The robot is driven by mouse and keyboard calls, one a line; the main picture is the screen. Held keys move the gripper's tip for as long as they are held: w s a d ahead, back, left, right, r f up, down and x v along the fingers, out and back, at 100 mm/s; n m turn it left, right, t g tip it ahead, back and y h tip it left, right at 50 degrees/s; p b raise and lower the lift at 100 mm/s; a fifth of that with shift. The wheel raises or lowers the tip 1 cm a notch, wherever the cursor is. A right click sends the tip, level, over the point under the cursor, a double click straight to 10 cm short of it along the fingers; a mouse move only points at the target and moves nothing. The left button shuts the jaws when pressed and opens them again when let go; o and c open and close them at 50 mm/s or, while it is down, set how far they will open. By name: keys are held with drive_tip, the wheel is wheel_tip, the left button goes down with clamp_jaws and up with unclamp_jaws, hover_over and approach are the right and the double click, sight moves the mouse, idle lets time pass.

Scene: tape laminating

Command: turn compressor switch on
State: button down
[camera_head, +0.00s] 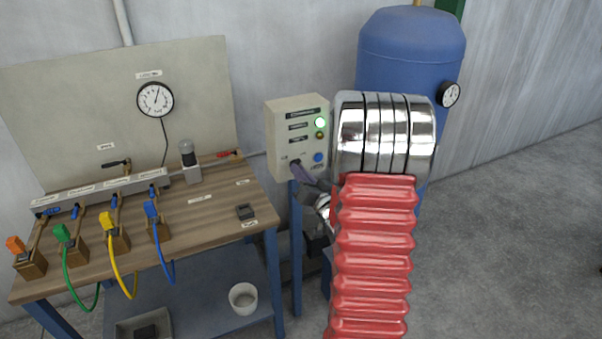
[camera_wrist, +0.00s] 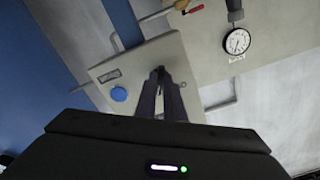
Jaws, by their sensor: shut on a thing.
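The compressor control box (camera_head: 298,140) is a beige panel on a blue post, with a lit green lamp (camera_head: 320,122), a dim amber lamp (camera_head: 320,135) and a blue button (camera_head: 318,157). My gripper (camera_head: 297,164) is at the lower left of the panel face, its jaws shut on the small dark switch there. The switch itself is mostly hidden by the fingers. In the wrist view the box (camera_wrist: 137,62) appears tilted, with the blue button (camera_wrist: 119,94) beside my fingers (camera_wrist: 160,75), which meet at the panel. The switch's exact position cannot be made out.
A blue compressor tank (camera_head: 408,55) with a gauge (camera_head: 449,94) stands behind my arm. A wooden workbench (camera_head: 205,225) at left carries coloured hose connectors (camera_head: 110,222) and a backboard gauge (camera_head: 155,100). The floor at right is clear.

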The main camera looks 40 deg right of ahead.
drive_tip(key=shift+m, duration=1.5)
drive_tip(key=shift+d, duration=0.1)
drive_tip(key=c, duration=1.9)
unclamp_jaws()
drive_tip(key=shift+o, duration=0.2)
